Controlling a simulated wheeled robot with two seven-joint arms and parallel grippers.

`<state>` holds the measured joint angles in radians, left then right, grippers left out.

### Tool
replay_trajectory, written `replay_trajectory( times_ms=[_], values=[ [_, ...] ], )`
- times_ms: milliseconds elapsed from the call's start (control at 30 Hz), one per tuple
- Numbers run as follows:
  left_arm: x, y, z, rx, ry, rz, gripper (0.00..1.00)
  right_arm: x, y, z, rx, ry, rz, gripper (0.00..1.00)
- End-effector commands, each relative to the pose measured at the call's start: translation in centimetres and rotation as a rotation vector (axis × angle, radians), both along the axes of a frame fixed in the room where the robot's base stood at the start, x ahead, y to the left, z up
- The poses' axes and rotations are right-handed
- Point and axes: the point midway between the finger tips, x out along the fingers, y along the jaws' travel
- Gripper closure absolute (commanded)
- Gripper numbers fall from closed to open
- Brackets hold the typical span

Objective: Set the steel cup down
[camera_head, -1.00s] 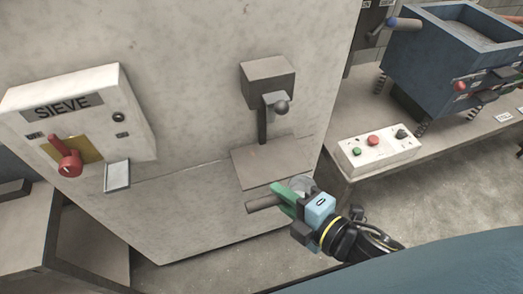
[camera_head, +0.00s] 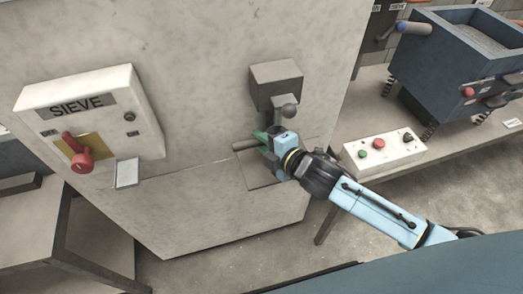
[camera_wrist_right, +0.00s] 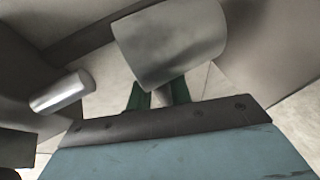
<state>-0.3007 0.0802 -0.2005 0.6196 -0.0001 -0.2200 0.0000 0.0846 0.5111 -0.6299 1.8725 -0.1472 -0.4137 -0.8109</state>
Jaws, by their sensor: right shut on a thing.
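The steel cup (camera_wrist_right: 170,45) is a dull grey cylinder, close in front of the camera in the right wrist view. My right gripper (camera_head: 267,140) has green fingers and is shut on the cup by a narrow part, which shows between the fingers in the wrist view. I cannot tell whether the cup touches the plate. My left gripper is not in view.
A SIEVE switch box (camera_head: 92,115) with a red lever (camera_head: 80,152) is on the machine's left. A white button box (camera_head: 385,153) and a blue machine (camera_head: 460,75) stand on the bench at the right.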

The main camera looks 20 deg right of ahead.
Motion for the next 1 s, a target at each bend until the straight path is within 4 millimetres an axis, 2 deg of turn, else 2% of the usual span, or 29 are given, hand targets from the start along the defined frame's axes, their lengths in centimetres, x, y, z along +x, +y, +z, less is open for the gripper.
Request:
replay_trajectory(
  times_ms=[133, 300, 767, 800, 967, 1000],
  values=[
    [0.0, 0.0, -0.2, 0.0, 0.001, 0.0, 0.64, 0.0, 0.0, -1.1, 0.0, -0.002, -0.001, 1.0],
    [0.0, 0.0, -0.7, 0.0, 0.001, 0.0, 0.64, 0.0, 0.0, -3.8, 0.0, -0.002, -0.001, 1.0],
    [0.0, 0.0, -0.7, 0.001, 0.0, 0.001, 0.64, 0.4, 0.0, -4.6, -0.001, -0.005, 0.0, 1.0],
    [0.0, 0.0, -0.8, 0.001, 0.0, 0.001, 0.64, 0.4, 0.0, -4.7, -0.001, -0.003, -0.001, 0.78],
    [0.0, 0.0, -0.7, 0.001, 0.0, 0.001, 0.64, 0.4, 0.0, -4.7, -0.001, -0.003, 0.0, 0.58],
    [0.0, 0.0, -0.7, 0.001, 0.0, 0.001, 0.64, 0.4, 0.0, -4.7, -0.001, -0.003, 0.0, 0.58]
  ],
)
